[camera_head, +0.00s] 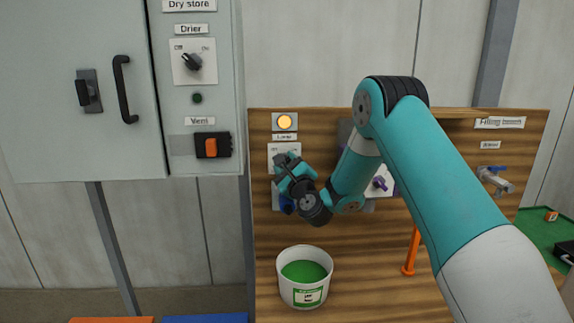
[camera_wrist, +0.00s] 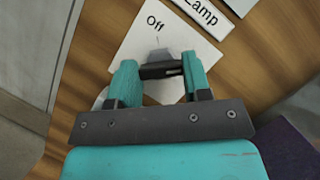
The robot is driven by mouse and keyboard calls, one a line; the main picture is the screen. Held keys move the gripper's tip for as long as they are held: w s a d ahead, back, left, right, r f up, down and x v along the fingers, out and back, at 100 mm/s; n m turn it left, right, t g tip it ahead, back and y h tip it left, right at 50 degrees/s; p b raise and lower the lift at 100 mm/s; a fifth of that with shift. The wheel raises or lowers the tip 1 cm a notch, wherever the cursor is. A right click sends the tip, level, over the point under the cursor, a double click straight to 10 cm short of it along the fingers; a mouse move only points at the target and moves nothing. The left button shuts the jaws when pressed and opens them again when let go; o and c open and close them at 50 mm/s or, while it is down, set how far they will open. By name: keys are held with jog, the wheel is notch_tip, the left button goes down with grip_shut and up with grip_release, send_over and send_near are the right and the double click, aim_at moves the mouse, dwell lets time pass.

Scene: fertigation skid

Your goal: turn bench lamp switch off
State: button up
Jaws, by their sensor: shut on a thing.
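The lamp switch has a dark knob (camera_wrist: 160,70) on a white plate (camera_wrist: 128,47), with "Off" printed near the knob in the wrist view. My gripper (camera_wrist: 161,74) is shut on this knob, one teal finger on each side. The fingers hide part of the knob and plate, and I cannot tell the knob's exact setting. In the head view my gripper (camera_head: 289,166) covers most of the switch plate (camera_head: 284,150). A "Lamp" label (camera_wrist: 205,14) sits beside the plate. Above it, the round lamp light (camera_head: 285,122) glows yellow-orange.
A white bucket of green contents (camera_head: 304,252) stands below my gripper. A purple-handled control (camera_head: 380,184) sits to the right, partly behind my arm. A tap (camera_head: 494,178) and an orange post (camera_head: 411,252) are farther right. The dry store cabinet (camera_head: 60,140) stands left.

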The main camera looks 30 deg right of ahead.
jog(key=shift+n, duration=0.4)
jog(key=n+p, duration=0.1)
jog(key=n, duration=0.1)
jog(key=n+g+y, duration=0.1)
jog(key=n, duration=0.1)
jog(key=shift+r+y+p, duration=0.2)
jog(key=shift+y+p, duration=0.1)
jog(key=shift+p, duration=0.05)
jog(key=n+g+p, duration=0.1)
jog(key=n, duration=0.1)
jog(key=n+g+p, duration=0.1)
jog(key=n+p, duration=0.1)
jog(key=n, duration=0.1)
jog(key=shift+r+n+y, duration=0.1)
jog(key=shift+n+y, duration=0.2)
jog(key=n+g, duration=0.1)
jog(key=n, duration=0.2)
jog(key=shift+g+p, duration=0.3)
jog(key=shift+p, duration=0.05)
jog(key=shift+f+n+g+h+b, duration=0.2)
jog(key=shift+n+g+h+b, duration=0.6)
jog(key=shift+n, duration=1)
jog(key=o, duration=0.9)
jog(key=shift+r, duration=0.1)
